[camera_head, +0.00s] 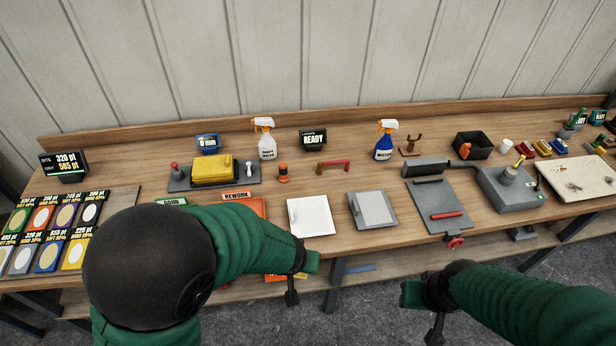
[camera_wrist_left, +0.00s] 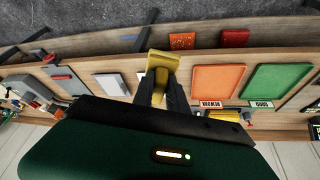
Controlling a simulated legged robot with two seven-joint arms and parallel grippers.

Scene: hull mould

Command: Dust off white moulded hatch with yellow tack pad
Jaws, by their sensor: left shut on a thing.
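The white moulded hatch (camera_head: 310,216) lies flat near the bench's front edge; it also shows in the left wrist view (camera_wrist_left: 108,86). My left gripper (camera_head: 312,262) is in front of the bench edge, just below the hatch in the picture. In the left wrist view its dark fingers (camera_wrist_left: 160,92) are shut on the yellow tack pad (camera_wrist_left: 162,62). The pad is hidden in the head view. My right gripper (camera_head: 408,293) is in front of the bench; its jaws are too unclear to judge.
A grey panel (camera_head: 372,209) lies right of the hatch. The orange REWORK tray (camera_wrist_left: 217,82) and green GOOD tray (camera_wrist_left: 277,82) are partly hidden by my left arm in the head view. A yellow block (camera_head: 212,169), spray bottles (camera_head: 265,140) and a grey scale-like device (camera_head: 510,187) stand behind.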

